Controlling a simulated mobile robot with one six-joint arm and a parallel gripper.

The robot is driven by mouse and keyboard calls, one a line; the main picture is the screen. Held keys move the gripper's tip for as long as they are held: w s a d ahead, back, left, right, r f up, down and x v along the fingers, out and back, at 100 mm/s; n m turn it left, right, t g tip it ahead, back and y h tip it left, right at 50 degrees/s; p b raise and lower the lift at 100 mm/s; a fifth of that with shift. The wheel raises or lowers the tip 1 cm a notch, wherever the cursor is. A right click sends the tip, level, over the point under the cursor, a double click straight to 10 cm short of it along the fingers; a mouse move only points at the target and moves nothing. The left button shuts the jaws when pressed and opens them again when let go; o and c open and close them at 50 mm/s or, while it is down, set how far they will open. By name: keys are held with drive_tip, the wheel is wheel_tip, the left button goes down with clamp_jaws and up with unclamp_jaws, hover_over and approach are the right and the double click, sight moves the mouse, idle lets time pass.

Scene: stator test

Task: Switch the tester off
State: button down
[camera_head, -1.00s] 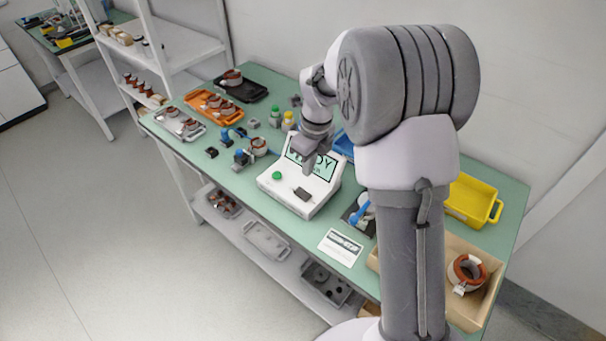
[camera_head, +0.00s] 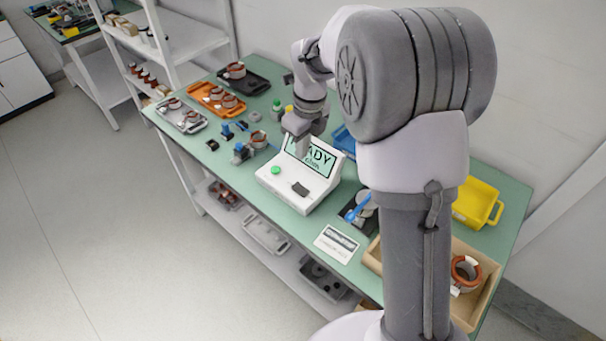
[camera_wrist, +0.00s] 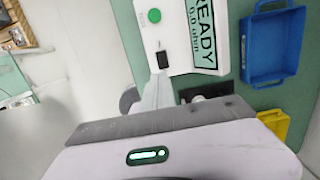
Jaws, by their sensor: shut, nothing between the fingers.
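The tester (camera_head: 290,196) is a white box with a sloped front on the green bench. Its screen (camera_head: 322,160) is lit and reads READY, with "ohm" below. A green button (camera_head: 276,170) and a black switch (camera_head: 300,189) are on its front panel. The wrist view shows the screen (camera_wrist: 202,32), the green button (camera_wrist: 154,15) and the black switch (camera_wrist: 163,59). My gripper (camera_head: 303,155) is shut and empty, above the tester and in front of part of the screen. In the wrist view its fingertips (camera_wrist: 158,80) appear just below the switch; the gap is hard to judge.
To the right are a printed card (camera_head: 336,243), a blue-handled tool (camera_head: 358,211), a yellow bin (camera_head: 476,203) and a wooden box holding a stator (camera_head: 466,270).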

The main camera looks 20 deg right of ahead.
sight(300, 191)
drive_tip(key=f+b, duration=0.1)
drive_tip(key=f, duration=0.3)
drive_tip(key=w+f+b, duration=0.1)
drive_tip(key=f+b, duration=0.1)
drive_tip(key=f, duration=0.3)
drive_tip(key=a+f+b, duration=0.1)
drive_tip(key=f+b, duration=0.1)
drive_tip(key=f, duration=0.3)
drive_tip(key=shift+w+a, duration=0.1)
drive_tip(key=shift+w, duration=0.1)
drive_tip(key=shift+f+b, duration=0.25)
drive_tip(key=shift+b, duration=0.2)
drive_tip(key=shift+a, duration=0.1)
drive_tip(key=shift+s, duration=0.15)
drive_tip(key=shift+s+d, duration=0.45)
drive_tip(key=shift+s, duration=0.15)
